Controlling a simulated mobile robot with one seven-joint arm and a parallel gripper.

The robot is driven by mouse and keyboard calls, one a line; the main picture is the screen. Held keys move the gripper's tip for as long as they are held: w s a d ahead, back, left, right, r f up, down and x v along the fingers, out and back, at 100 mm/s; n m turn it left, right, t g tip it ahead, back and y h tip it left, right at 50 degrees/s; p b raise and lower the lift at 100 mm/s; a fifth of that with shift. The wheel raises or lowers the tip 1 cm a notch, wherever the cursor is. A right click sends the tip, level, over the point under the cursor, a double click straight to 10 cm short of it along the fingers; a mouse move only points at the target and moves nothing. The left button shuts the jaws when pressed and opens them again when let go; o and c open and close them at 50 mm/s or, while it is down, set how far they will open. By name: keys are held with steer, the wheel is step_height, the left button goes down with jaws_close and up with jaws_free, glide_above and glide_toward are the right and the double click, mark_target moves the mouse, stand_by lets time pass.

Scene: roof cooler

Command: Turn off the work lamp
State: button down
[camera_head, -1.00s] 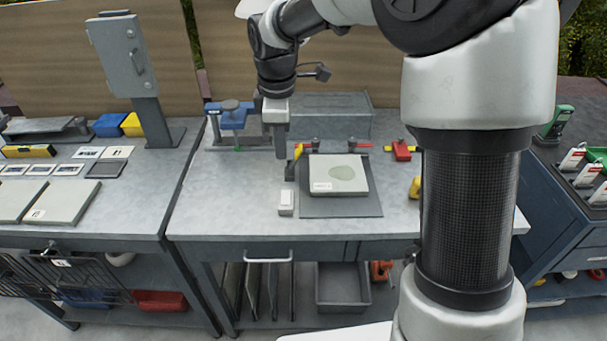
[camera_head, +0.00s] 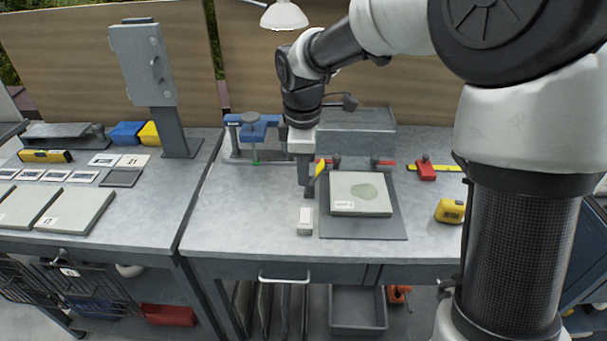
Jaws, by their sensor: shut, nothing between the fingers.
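The work lamp (camera_head: 284,14) shows as a white dome shade at the top of the view, cut by the upper edge; I cannot tell whether it is lit. A small white box (camera_head: 305,221), possibly a switch, lies on the bench left of a dark mat. My gripper (camera_head: 308,194) points down over the middle bench, shut and empty. Its fingertips appear just behind the white box in the picture; I cannot tell their height or whether they touch anything.
A pale plate (camera_head: 360,194) lies on the dark mat (camera_head: 365,227) right of my gripper. A grey box (camera_head: 355,130) stands behind, a blue clamp (camera_head: 253,128) back left. A yellow tape measure (camera_head: 450,211) sits right. The bench's left front is clear.

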mark_target(303, 216)
steer(key=f, duration=0.3)
steer(key=w+f+b, duration=0.1)
steer(key=f, duration=0.6)
steer(key=shift+w+f+b, duration=0.15)
steer(key=shift+f+b, duration=0.2)
steer(key=shift+f, duration=0.2)
steer(key=shift+d, duration=0.1)
steer(key=shift+s+r, duration=0.15)
steer(key=shift+s, duration=0.6)
steer(key=shift+r, duration=0.1)
